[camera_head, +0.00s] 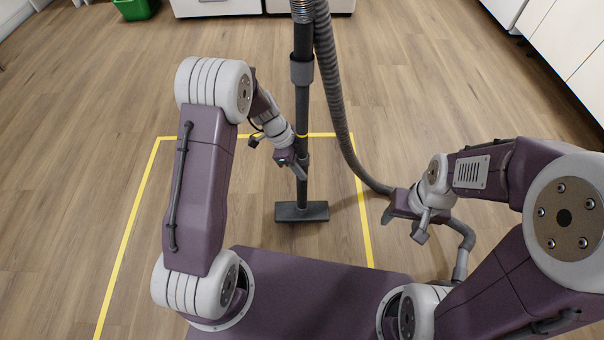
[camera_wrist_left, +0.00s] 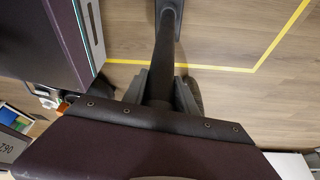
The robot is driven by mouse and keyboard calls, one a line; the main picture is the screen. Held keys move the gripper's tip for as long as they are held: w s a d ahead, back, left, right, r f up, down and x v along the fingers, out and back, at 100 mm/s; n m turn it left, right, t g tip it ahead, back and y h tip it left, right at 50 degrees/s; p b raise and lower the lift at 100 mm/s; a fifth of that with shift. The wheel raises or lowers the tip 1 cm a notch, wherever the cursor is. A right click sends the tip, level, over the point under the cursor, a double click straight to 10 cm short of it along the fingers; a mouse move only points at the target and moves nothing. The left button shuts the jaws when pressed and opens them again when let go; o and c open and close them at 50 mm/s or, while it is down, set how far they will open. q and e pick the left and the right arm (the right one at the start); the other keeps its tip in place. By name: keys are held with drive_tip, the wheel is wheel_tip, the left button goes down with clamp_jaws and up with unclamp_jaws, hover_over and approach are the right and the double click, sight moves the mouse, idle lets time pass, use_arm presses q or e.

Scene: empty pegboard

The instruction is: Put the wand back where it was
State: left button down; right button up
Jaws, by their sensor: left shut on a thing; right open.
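The wand (camera_head: 302,105) is a long dark vacuum tube with a grey collar, standing roughly upright. Its flat dark floor head (camera_head: 302,212) is at or close to the floor inside the yellow outline. A ribbed grey hose (camera_head: 338,105) runs from its top down to the right. My left gripper (camera_head: 301,166) is shut on the lower tube, above the floor head. The left wrist view shows the wand (camera_wrist_left: 163,60) between the left fingers (camera_wrist_left: 161,88). My right gripper (camera_head: 403,226) is open at the right, in front of the hose, which it partly hides.
Yellow tape (camera_head: 138,205) marks a rectangle on the wooden floor. A green bin (camera_head: 136,8) and white cabinets (camera_head: 216,6) stand at the back. More white cabinets (camera_head: 570,45) line the right. The floor left of the wand is clear.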

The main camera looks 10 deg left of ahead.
sight(302, 190)
use_arm(q)
wheel_tip(302, 190, down, 4)
drive_tip(key=shift+r+b, duration=0.2)
drive_tip(key=shift+b, duration=0.75)
drive_tip(key=c, duration=1)
unclamp_jaws()
drive_tip(key=shift+o, duration=0.2)
